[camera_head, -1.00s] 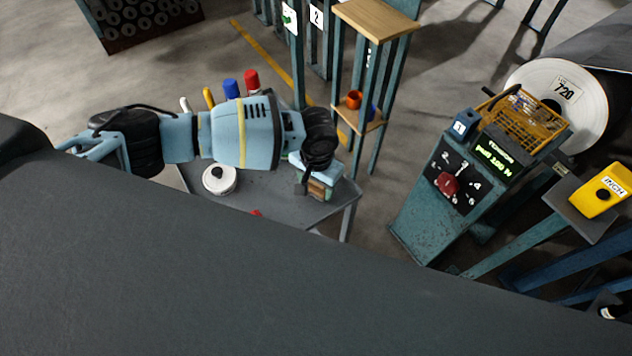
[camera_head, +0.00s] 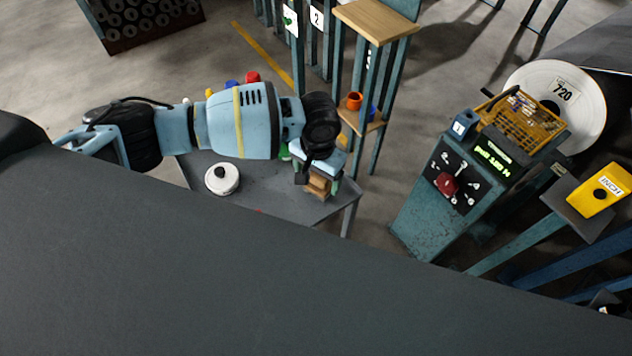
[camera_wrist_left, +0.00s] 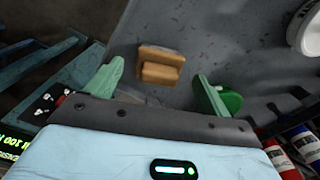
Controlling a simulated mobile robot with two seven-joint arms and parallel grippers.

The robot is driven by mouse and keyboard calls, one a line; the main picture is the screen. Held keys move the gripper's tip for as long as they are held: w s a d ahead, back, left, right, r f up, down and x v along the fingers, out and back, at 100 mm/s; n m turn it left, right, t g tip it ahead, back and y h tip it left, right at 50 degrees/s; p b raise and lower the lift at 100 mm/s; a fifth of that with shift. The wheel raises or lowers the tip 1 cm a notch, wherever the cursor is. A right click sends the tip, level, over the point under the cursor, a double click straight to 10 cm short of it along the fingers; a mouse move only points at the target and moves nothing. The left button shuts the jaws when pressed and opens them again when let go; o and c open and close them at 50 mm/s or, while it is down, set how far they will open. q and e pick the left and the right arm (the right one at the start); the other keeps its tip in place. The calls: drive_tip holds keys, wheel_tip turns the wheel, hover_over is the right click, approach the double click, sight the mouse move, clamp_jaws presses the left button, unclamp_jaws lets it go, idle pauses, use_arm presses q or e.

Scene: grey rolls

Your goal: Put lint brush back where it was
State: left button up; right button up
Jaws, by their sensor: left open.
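A tan, wood-coloured stepped block (camera_head: 319,183), which I take to be the lint brush, is at the right end of the grey table (camera_head: 268,188). In the left wrist view it (camera_wrist_left: 160,66) shows ahead of my left gripper (camera_wrist_left: 157,86), between the two green fingers and apart from both. In the head view my left gripper (camera_head: 317,172) is above the block and partly hides it. The gripper is open and empty. I cannot tell its exact height above the block. My right gripper is not in view.
A white round thing (camera_head: 222,178) stands on the table left of the gripper. A green round thing (camera_wrist_left: 230,100) is close to the right finger in the wrist view. Red (camera_head: 252,77) and blue tops show behind my arm. A wooden-topped stand (camera_head: 375,20) rises behind.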

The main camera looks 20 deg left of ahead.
sight(318, 179)
use_arm(q)
wheel_tip(318, 179, up, 7)
drive_tip(key=shift+d+f+p, duration=0.1)
drive_tip(key=shift+f+p, duration=0.1)
drive_tip(key=shift+p, duration=0.15)
drive_tip(key=shift+r, duration=0.75)
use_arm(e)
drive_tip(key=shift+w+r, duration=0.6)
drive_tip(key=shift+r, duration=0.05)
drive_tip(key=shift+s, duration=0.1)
